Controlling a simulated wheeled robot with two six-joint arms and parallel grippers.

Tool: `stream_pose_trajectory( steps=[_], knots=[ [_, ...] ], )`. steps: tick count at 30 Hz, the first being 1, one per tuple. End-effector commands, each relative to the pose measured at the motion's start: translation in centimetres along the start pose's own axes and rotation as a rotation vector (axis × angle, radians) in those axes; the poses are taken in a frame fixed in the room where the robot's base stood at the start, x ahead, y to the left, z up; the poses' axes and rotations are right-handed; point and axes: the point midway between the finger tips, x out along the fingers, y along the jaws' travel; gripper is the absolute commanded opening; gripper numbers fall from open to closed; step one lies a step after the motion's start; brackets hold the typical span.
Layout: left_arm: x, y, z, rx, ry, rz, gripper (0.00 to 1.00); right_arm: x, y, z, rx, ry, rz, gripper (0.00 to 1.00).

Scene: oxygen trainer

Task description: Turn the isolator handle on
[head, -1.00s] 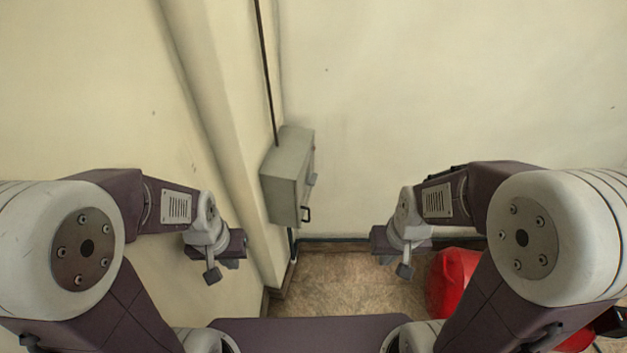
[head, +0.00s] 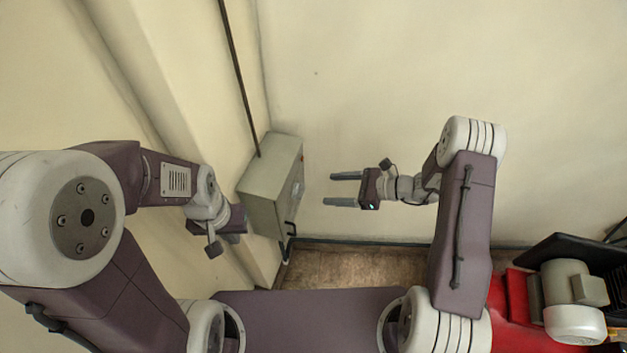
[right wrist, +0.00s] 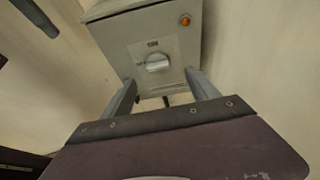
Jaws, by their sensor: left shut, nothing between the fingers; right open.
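A grey box (head: 262,195) is mounted on the wall near the corner. Its front faces right in the head view, toward my right gripper. In the right wrist view the front of the box (right wrist: 115,32) carries a pale rotary handle (right wrist: 157,63) on a light plate. An orange lamp (right wrist: 185,20) sits above it to the right. My right gripper (head: 328,189) is open and empty, its two fingers pointing at the box front with a gap between. My left gripper (head: 238,222) is shut and empty, left of the box; its fingertips are hard to make out.
A black bracket-like handle (head: 290,230) is at the box's lower edge. A dark conduit (head: 240,80) runs up the wall from the box. A red machine with a grey motor (head: 566,285) stands at the lower right. The wall right of the box is bare.

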Motion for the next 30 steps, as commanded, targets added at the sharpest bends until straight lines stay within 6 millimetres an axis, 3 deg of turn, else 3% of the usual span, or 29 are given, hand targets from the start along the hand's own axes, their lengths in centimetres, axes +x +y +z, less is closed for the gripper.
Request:
stream_pose_trajectory(
  steps=[3,7,15,20,30],
  knots=[
    [-0.1,0.0,0.0,0.0,-0.001,0.0,0.0,-0.5,0.0,-0.7,0.023,0.0,-0.011,0.69],
    [-0.2,0.0,0.0,0.0,-0.001,0.0,0.0,0.3,0.0,-0.6,0.021,0.001,-0.008,0.69],
    [-1.0,0.0,-0.1,0.0,0.0,0.0,0.0,5.8,0.1,-0.6,0.019,0.003,-0.004,0.69],
    [-1.2,0.0,-0.1,0.0,0.0,0.0,0.0,8.1,0.1,-0.6,0.018,0.003,-0.006,0.69],
    [-1.2,0.0,-0.1,0.0,0.0,0.0,0.0,8.7,0.0,-0.7,0.019,0.003,-0.008,0.66]
  ],
)
